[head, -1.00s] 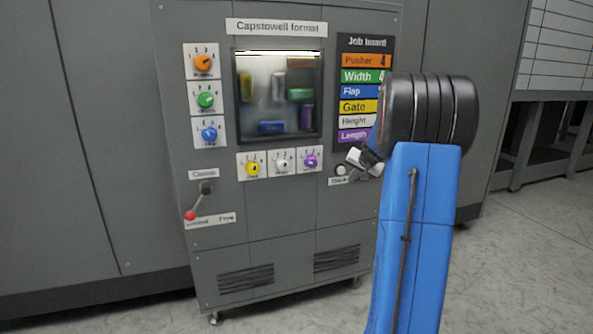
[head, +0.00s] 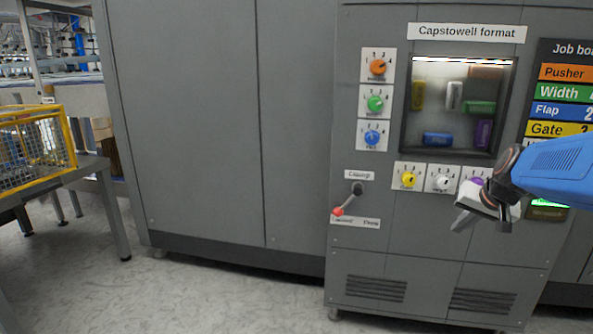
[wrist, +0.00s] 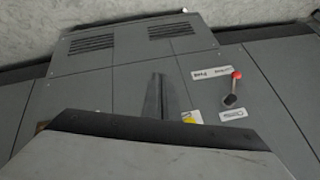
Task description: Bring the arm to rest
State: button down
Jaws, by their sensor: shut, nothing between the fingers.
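My gripper (head: 480,222) hangs at the end of my blue arm (head: 560,172), in front of the cabinet's lower right dials in the head view. Its fingers look closed together and hold nothing. It covers part of the purple dial (head: 475,182). In the wrist view, where the cabinet appears upside down, a grey finger (wrist: 160,97) points at the grey front, with a bit of the yellow dial (wrist: 190,120) beside it. From these views I cannot tell if the gripper touches the panel.
The Capstowell format cabinet (head: 400,235) has dials, a window (head: 457,100) and a red-tipped lever (head: 347,199), also in the wrist view (wrist: 233,88). The job board (head: 565,50) is cut off at right. A yellow-framed cage (head: 70,135) stands on a table at left. The floor between is clear.

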jog(key=s+a+f+n, duration=0.2)
jog(key=s+a, duration=0.3)
jog(key=s, duration=0.4)
jog(key=s+a+f+n+g, duration=0.1)
jog(key=s+a+f, duration=0.2)
jog(key=s, duration=0.6)
jog(key=s+a+f+n+g, duration=0.1)
jog(key=s+a+f+n, duration=0.1)
jog(key=s+a, duration=0.5)
jog(key=shift+s+f+n, duration=0.3)
jog(key=shift+s+f, duration=0.35)
jog(key=shift+s, duration=0.4)
jog(key=shift+a, duration=0.1)
